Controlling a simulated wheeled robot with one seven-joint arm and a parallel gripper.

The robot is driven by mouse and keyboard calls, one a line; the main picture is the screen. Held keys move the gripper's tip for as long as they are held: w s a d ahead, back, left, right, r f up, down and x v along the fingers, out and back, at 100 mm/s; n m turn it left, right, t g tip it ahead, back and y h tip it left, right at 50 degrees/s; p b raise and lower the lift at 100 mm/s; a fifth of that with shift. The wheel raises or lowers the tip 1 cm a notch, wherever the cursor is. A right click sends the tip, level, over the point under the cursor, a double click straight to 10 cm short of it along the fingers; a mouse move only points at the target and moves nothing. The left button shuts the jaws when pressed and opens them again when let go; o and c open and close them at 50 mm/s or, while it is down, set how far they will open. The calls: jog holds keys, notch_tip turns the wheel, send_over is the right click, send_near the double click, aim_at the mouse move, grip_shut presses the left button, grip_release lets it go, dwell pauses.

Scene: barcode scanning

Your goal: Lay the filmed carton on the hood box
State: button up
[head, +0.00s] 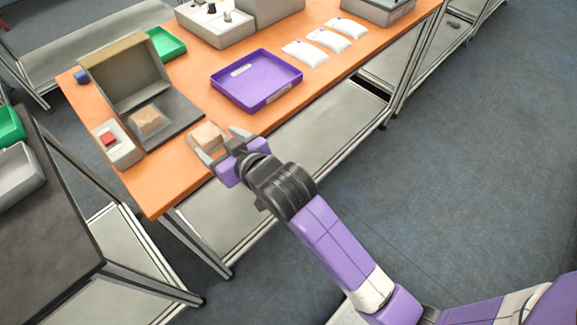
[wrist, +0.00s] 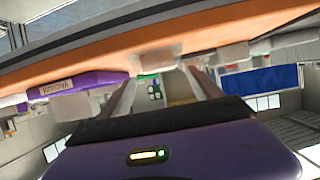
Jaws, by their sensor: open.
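A tan carton (head: 207,136) lies at the near edge of the orange table, by my fingertips; in the wrist view a pale block ahead of the fingers looks like this carton (wrist: 155,56). A second tan carton (head: 147,121) lies on the dark base of the grey box with a raised lid (head: 125,72), which looks like the hood box. I cannot tell from surface detail which carton is filmed. My gripper (head: 222,144) is open, its fingers spread towards the near carton with nothing gripped. The fingers also show in the wrist view (wrist: 163,88).
A purple tray (head: 284,89) lies behind the near carton, with white packets (head: 306,53) to its right. A box with a red button (head: 117,143) stands left of the hood box. A green tray (head: 166,43) and a grey device (head: 215,25) stand farther back.

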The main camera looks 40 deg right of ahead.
jog(key=s+f, duration=0.1)
jog(key=s, duration=1.2)
jog(key=s+a+f+t, duration=0.1)
jog(key=s+f, duration=0.1)
jog(key=s, duration=1.2)
jog(key=shift+s+a+f+y, duration=0.2)
jog(key=shift+s+f+y, duration=0.05)
jog(key=shift+f+y, duration=0.05)
jog(key=shift+o, duration=0.5)
jog(key=s+d+r, duration=0.1)
jog(key=s+r, duration=0.4)
jog(key=s, duration=0.4)
jog(key=shift+s+d+r+n, duration=0.15)
jog(key=shift+d+r+n, duration=0.15)
jog(key=shift+d, duration=0.05)
